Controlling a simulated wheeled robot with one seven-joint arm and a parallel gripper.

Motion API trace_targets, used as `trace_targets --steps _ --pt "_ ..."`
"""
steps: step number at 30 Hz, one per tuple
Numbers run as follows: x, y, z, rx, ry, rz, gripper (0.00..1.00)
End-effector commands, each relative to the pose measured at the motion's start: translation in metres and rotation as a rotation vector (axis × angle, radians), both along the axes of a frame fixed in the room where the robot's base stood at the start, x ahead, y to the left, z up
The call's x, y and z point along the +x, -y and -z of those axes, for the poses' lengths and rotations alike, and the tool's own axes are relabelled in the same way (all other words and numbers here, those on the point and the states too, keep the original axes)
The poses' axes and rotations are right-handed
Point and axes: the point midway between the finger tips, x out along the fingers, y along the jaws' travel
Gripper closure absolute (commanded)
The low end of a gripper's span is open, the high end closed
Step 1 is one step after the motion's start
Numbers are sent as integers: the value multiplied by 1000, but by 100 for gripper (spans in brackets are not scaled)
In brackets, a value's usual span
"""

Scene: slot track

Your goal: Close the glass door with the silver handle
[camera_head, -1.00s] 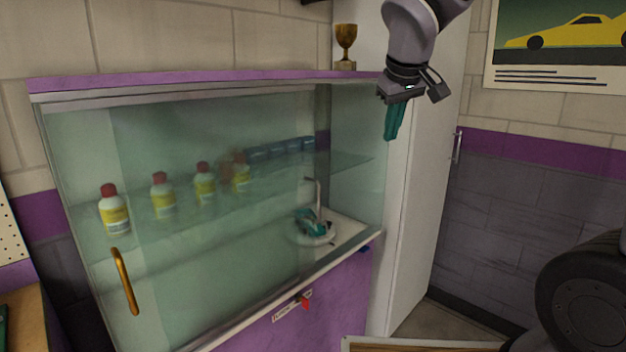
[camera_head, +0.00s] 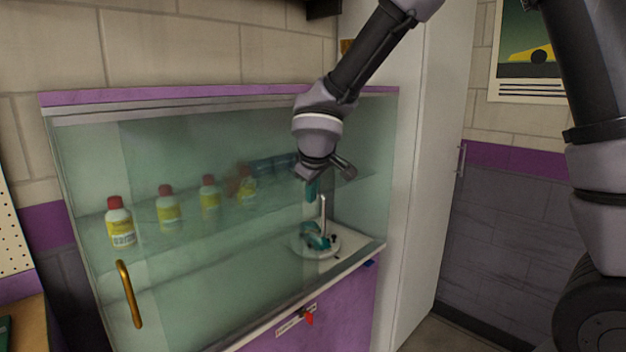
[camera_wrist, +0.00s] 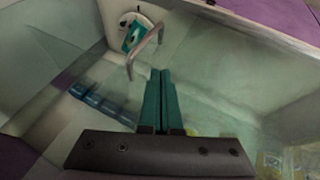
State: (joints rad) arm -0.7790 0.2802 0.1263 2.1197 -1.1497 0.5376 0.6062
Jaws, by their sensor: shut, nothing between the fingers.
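The glass-fronted cabinet (camera_head: 220,110) has a slim silver handle (camera_head: 323,212) upright near the right part of its front. The handle also shows in the wrist view (camera_wrist: 146,50), just beyond my fingertips and slightly left. The edges of its glass door are hard to make out, so I cannot tell how far it stands open. A second, gold handle (camera_head: 129,294) is on the glass at the far left. My gripper (camera_head: 312,192) points down at the right part of the cabinet, close above the silver handle. Its teal fingers (camera_wrist: 160,75) are together and empty; I see no contact.
Several red-capped bottles (camera_head: 168,208) and blue items (camera_head: 272,166) stand on a glass shelf inside. A teal object on a round white stand (camera_head: 316,240) is behind the silver handle. A red key (camera_head: 309,317) sticks out below. A tall white cabinet (camera_head: 420,200) stands right.

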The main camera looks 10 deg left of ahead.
Motion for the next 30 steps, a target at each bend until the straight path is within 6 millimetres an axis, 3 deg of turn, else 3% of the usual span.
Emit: trace_targets --steps 7,24,30 --pt "29 14 7 1 0 2 100" --pt "37 19 8 1 1 0 100" --pt "57 35 8 0 0 6 100"
